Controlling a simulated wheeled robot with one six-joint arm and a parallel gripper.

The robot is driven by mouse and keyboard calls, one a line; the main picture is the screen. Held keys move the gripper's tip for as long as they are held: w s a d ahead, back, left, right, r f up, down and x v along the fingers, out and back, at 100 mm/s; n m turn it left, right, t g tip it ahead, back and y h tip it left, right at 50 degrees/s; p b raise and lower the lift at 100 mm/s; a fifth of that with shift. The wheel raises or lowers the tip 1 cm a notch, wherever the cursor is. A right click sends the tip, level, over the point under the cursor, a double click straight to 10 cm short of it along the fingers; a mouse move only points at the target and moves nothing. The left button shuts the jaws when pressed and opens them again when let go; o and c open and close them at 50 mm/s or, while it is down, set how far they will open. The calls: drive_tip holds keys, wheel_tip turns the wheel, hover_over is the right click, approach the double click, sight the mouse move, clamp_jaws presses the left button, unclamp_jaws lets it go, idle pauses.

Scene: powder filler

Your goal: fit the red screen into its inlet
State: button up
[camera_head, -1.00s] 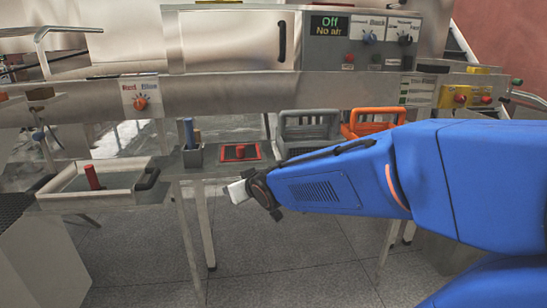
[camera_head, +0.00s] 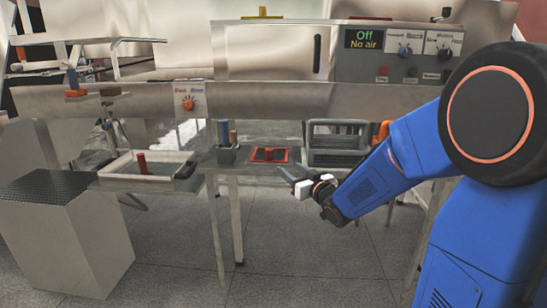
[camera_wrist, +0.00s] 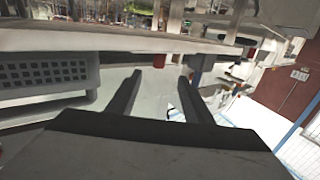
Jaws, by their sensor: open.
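A flat red-framed square with a dark middle and a red knob (camera_head: 269,154) lies on the narrow shelf; it looks like the red screen. A red upright peg (camera_head: 142,163) stands in the pale tray (camera_head: 112,179) to the left. I cannot tell which opening is the inlet. My gripper (camera_head: 285,173) is open and empty, just in front of and slightly right of the red-framed square, apart from it. In the wrist view, both dark fingers of my gripper (camera_wrist: 160,85) are spread with nothing between them. A small red shape (camera_wrist: 159,60) shows beyond them.
A grey holder (camera_head: 227,155) with a blue and a brown peg stands left of the square. The machine panel (camera_head: 396,52) reads "Off, No air". A grey cabinet (camera_head: 62,240) stands at lower left. The floor in front is clear.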

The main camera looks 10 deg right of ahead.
approach(271, 154)
drive_tip(key=w, duration=0.2)
drive_tip(key=shift+a+x, duration=0.15)
drive_tip(key=shift+x, duration=1.6)
drive_tip(key=shift+a+x, duration=0.1)
drive_tip(key=shift+x, duration=1.65)
drive_tip(key=shift+s, duration=0.1)
clamp_jaws()
